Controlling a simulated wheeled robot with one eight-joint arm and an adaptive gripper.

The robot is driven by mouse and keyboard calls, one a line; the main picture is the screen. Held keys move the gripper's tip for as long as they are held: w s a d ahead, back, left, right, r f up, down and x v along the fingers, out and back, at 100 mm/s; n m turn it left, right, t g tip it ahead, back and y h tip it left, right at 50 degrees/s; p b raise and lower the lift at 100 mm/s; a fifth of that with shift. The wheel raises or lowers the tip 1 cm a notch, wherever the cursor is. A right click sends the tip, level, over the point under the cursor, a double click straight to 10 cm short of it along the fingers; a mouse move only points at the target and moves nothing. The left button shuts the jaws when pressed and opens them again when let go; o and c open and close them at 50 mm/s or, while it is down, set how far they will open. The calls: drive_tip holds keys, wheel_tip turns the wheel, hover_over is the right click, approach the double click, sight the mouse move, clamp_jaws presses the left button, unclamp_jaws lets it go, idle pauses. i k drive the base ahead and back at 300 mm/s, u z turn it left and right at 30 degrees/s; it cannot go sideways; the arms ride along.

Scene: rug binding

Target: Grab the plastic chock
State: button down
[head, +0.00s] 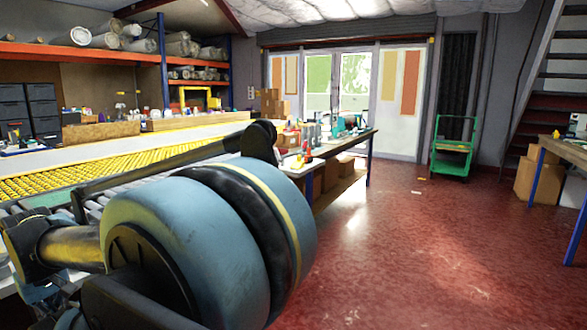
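I cannot pick out the plastic chock for certain. Small red and yellow items (304,155) stand on the near end of the middle workbench (350,139), too small to identify. A small yellow item (556,134) stands on the right-hand table. My blue-grey and black arm fills the lower left foreground and hides what lies behind it. No gripper fingers can be made out in the head view.
A long table with a yellow roller bed (60,180) runs along the left. A green cart (452,158) stands at the back, with cardboard boxes (538,180) under the right table. Small pale pieces (416,192) lie on the red floor (430,260), otherwise mostly clear.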

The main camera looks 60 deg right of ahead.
sight(298, 164)
drive_tip(key=z, duration=2.8)
drive_tip(key=i, duration=2.2)
drive_tip(key=u, duration=0.45)
